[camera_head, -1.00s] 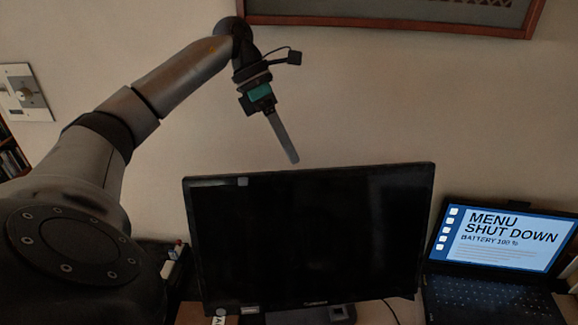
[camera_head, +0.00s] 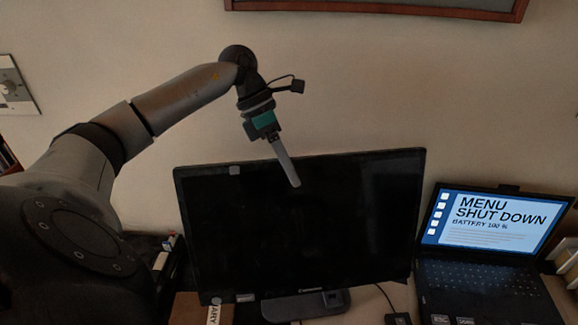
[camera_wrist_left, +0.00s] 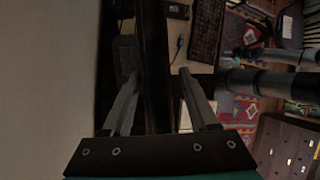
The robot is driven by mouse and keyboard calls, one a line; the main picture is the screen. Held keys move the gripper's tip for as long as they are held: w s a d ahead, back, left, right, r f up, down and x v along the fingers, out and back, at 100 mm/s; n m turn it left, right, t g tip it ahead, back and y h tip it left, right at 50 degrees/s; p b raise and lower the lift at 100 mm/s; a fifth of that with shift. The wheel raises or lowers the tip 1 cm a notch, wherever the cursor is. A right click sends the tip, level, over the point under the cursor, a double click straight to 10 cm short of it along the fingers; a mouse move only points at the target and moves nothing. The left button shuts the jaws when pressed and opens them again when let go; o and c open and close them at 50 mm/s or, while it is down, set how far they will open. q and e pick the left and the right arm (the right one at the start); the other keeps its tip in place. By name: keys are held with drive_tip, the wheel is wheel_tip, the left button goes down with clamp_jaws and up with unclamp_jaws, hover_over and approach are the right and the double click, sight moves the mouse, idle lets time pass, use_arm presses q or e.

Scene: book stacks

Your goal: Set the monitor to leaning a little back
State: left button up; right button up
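The black monitor (camera_head: 340,230) stands on its dark stand (camera_head: 306,303) on the desk, screen dark and facing me. How far it tilts is hard to tell. My left gripper (camera_head: 291,172) points down at its top edge; one finger overlaps the upper screen in the head view, and the other is hidden. In the left wrist view the monitor (camera_wrist_left: 154,60) shows from above as a dark slab. The open fingers of my left gripper (camera_wrist_left: 160,77) stand apart, one on each side of it. Contact with the monitor cannot be told. My right gripper is not in view.
A laptop (camera_head: 490,240) with a lit blue screen stands close on the monitor's right. A book (camera_head: 195,308) lies at the monitor's lower left. A small dark item with a cable (camera_head: 398,318) lies in front. The wall (camera_head: 400,80) is close behind.

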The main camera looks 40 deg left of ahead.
use_arm(q)
clamp_jaws()
idle(1.3)
